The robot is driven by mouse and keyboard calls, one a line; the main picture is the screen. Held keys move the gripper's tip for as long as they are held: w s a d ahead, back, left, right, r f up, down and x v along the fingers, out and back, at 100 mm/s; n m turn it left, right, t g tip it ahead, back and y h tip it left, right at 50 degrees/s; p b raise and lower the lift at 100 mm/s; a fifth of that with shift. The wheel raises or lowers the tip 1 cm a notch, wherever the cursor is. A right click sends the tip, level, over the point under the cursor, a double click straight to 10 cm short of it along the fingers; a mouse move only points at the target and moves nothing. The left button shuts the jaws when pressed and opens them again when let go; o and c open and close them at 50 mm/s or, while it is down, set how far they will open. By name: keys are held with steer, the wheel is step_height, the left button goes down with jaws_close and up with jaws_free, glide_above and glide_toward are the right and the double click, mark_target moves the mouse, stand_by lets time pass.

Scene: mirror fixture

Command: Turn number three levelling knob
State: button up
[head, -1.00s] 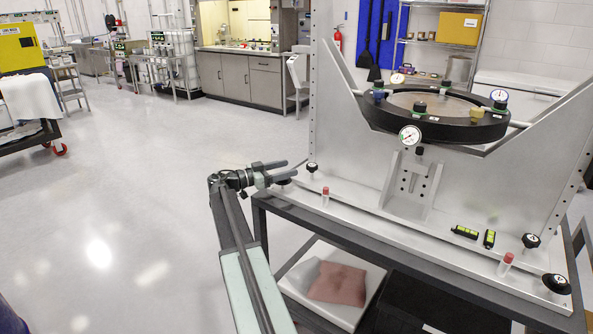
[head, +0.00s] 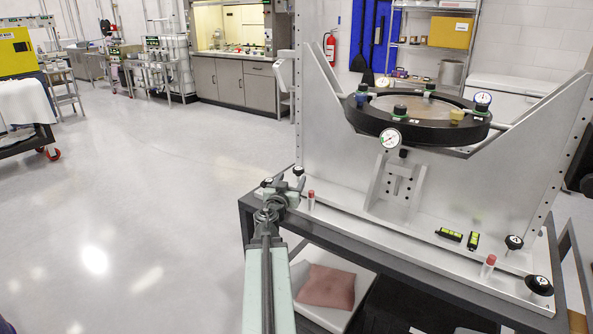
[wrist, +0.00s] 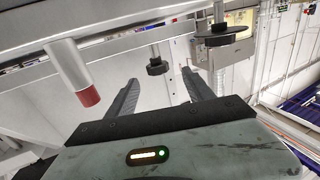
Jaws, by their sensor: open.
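Several black levelling knobs with pale tops stand on the silver base plate (head: 400,238). One knob (head: 298,170) is at its left end, and two more, the front right knob (head: 539,285) and another (head: 514,242), are at its right end. I cannot read their numbers. My gripper (head: 272,190) is at the plate's left front corner and partly hides that area. In the wrist view my gripper (wrist: 160,77) is open and empty. A small black knob (wrist: 157,66) shows between its fingertips, and a larger-looking knob (wrist: 223,50) is right of the right finger. Contact cannot be told.
A red-tipped peg (head: 311,200) stands right of my gripper; a second peg (head: 488,266) is near the right end. Yellow-green levels (head: 450,235) lie on the plate. The round black mirror ring (head: 415,128) is above. Open floor (head: 130,220) lies left.

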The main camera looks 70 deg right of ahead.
mark_target(297, 173)
steer(key=d, duration=0.8)
steer(key=shift+w+d, duration=0.1)
jaws_close()
steer(key=shift+d, duration=0.1)
steer(key=shift+g, duration=0.3)
